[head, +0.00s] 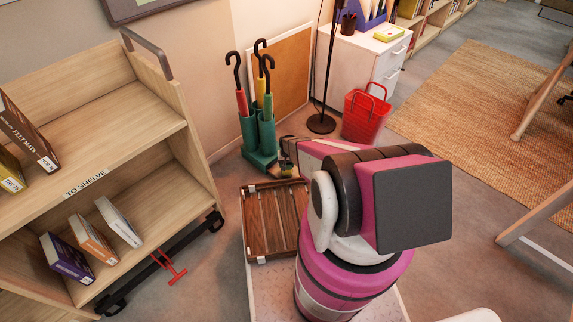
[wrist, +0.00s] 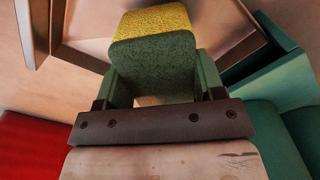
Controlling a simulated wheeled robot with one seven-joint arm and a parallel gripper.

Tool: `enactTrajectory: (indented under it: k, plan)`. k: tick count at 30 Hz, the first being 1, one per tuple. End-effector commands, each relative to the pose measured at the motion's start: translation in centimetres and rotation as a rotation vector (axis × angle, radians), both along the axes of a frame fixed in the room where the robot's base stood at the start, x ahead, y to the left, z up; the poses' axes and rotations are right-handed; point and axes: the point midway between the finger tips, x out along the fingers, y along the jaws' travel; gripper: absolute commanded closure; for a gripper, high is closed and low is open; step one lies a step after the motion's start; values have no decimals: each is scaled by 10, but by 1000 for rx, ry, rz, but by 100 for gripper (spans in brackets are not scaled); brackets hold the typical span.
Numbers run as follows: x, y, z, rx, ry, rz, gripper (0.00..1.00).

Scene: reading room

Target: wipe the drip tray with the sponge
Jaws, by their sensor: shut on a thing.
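The sponge (wrist: 152,45), yellow on one face and green on the other, is clamped between the fingers of my gripper (wrist: 158,82) in the wrist view. In the head view my gripper (head: 284,168) is low beside the green umbrella stand, mostly hidden by my arm. The drip tray (head: 259,161) appears to be the green base under the stand's tubes. Parts of the green stand (wrist: 285,85) show at the right of the wrist view. I cannot tell whether the sponge touches the tray.
Several umbrellas stand in the umbrella stand (head: 265,130). A framed board (head: 291,75) leans behind it and a red basket (head: 366,115) stands to its right. A book cart (head: 150,135) is at left. A slatted wooden tray (head: 247,225) lies nearer me.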

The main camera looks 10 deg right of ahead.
Motion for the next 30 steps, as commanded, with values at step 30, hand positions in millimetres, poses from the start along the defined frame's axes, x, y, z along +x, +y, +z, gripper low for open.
enactTrajectory:
  k: [30]
  plan:
    - [0, 0, -11, 0, 0, 0, 60]
